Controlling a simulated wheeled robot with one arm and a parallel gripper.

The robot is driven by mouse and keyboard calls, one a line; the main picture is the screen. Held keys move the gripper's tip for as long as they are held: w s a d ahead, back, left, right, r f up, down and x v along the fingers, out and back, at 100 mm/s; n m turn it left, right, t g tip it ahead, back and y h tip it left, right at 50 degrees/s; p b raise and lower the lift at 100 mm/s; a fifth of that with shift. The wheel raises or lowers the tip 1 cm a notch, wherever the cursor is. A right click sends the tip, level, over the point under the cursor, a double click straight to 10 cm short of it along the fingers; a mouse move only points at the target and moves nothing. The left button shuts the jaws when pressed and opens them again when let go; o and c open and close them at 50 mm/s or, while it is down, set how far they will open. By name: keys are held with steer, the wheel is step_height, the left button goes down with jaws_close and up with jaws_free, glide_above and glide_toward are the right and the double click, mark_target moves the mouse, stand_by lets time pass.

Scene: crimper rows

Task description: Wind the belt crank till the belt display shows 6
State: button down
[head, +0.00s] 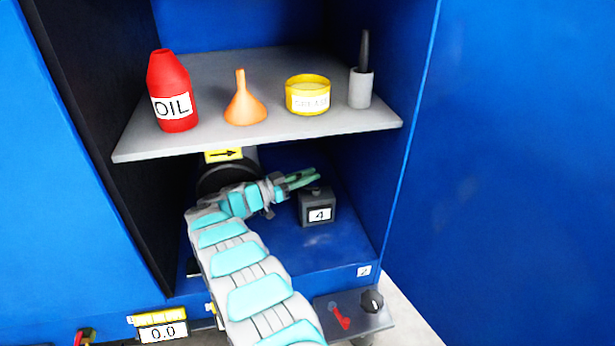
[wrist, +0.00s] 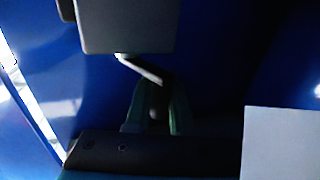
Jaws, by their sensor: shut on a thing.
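The small dark box (head: 319,208) on the blue cabinet floor has a white display reading 4. My gripper (head: 309,177) reaches in under the shelf, with its green fingers just above and beside this box. In the wrist view my gripper (wrist: 157,108) is shut on the dark knob of a crank. The crank's thin pale rod (wrist: 140,68) runs from the knob up to a grey block (wrist: 127,25). In the head view the crank is mostly hidden by my gripper and arm.
Above my arm, a grey shelf (head: 260,135) holds a red oil bottle (head: 172,92), an orange funnel (head: 244,103), a yellow tin (head: 307,95) and a brush pot (head: 361,88). A yellow arrow label (head: 224,155) is below it. A lower display (head: 163,332) reads 0.0. Blue walls enclose the bay.

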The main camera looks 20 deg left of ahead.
stand_by(0.3)
steer(key=c, duration=0.8)
jaws_free()
steer(key=shift+o, duration=0.2)
steer(key=v, duration=0.7)
steer(key=shift+s+a, duration=0.25)
